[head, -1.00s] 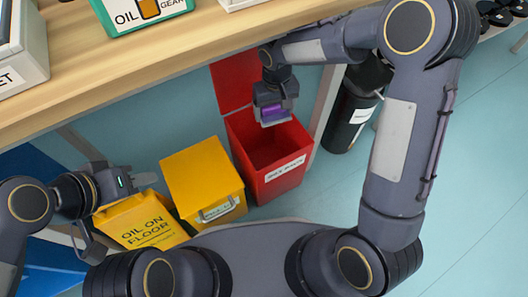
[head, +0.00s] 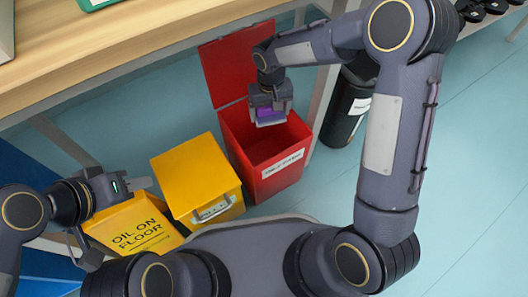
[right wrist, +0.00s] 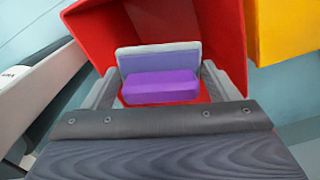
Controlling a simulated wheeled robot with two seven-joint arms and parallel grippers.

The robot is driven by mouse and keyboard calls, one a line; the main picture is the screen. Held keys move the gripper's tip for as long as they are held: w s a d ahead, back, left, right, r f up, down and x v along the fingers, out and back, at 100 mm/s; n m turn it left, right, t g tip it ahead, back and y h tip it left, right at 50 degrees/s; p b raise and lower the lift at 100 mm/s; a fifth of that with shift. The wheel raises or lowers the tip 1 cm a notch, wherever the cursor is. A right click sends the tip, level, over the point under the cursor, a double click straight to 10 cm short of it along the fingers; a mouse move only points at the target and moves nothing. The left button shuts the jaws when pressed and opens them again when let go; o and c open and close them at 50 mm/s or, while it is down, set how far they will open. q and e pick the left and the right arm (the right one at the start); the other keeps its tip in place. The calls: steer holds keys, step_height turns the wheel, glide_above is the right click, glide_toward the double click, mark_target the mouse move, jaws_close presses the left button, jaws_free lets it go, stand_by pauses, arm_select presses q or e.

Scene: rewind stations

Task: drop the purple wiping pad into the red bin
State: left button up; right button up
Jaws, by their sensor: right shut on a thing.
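The purple wiping pad (right wrist: 160,88) is between the fingers of my right gripper (right wrist: 160,92), which is shut on it. The pad has a pale grey-lilac layer along one side. In the head view the right gripper (head: 268,120) holds the pad (head: 267,114) over the opening of the red bin (head: 262,148). The red bin's lid (head: 230,65) stands open at the back, and a white label is on its front. My left gripper (head: 140,184) is at the left, above the yellow floor sign; its fingers seem close together, but I cannot tell whether it is open.
A yellow lidded box (head: 196,178) stands left of the red bin. A yellow "OIL ON FLOOR" sign (head: 138,228) is further left. A black cylinder (head: 345,108) stands right of the bin, past a table leg. The wooden tabletop (head: 130,50) overhangs behind. Floor at the right is clear.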

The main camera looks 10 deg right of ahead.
steer(key=o, duration=0.9)
steer(key=shift+r, duration=0.15)
steer(key=shift+r, duration=0.3)
step_height(320, 180, up, 3)
steer(key=shift+r+p, duration=0.1)
steer(key=shift+p, duration=0.9)
steer(key=s+a+r+p, duration=0.1)
steer(key=s+r, duration=0.2)
steer(key=s, duration=0.1)
steer(key=s+a+r+p, duration=0.1)
steer(key=s+r+p, duration=0.1)
steer(key=s, duration=0.3)
steer(key=s+r+p, duration=0.2)
steer(key=s+r, duration=0.2)
steer(key=shift+s+a, duration=0.4)
